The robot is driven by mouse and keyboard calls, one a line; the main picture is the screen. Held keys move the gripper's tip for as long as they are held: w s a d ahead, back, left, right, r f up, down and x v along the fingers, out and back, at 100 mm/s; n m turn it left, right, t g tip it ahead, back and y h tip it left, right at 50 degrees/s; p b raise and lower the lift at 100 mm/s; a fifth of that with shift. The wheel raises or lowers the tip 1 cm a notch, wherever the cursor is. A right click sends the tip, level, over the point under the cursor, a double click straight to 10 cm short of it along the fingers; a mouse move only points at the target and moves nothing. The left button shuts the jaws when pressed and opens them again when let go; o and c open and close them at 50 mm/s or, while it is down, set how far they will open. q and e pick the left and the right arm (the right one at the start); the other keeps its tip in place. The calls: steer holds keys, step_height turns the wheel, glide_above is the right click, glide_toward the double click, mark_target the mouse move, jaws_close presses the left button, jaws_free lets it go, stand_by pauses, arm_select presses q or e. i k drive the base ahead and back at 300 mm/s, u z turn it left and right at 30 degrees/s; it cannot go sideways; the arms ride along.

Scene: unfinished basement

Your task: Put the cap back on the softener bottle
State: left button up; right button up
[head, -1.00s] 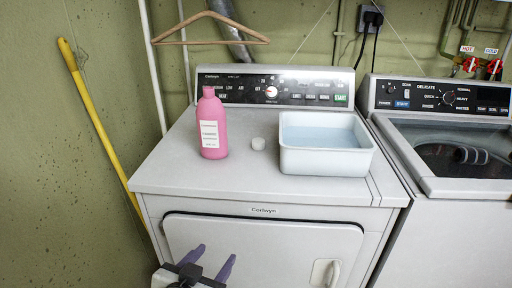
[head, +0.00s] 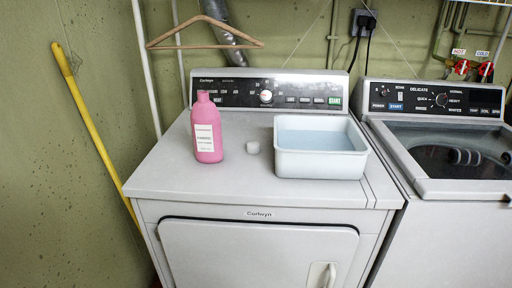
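The pink softener bottle (head: 207,128) stands upright on top of the dryer (head: 180,181), left of centre, with a white label on its front. Its narrow neck is at the top; I cannot make out the opening at this size. The small white cap (head: 253,147) sits on the dryer top just right of the bottle, apart from it, between the bottle and the white tub. Neither of my grippers is in the head view now.
A white tub (head: 320,164) with bluish contents stands right of the cap. A washing machine (head: 452,188) adjoins on the right. A yellow pole (head: 95,130) leans on the wall at left. A wooden hanger (head: 205,44) hangs behind. The dryer top's front left is clear.

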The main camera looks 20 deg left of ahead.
mark_target(206, 117)
steer(key=z, duration=2)
steer(key=i, duration=1.25)
steer(key=u, duration=3.65)
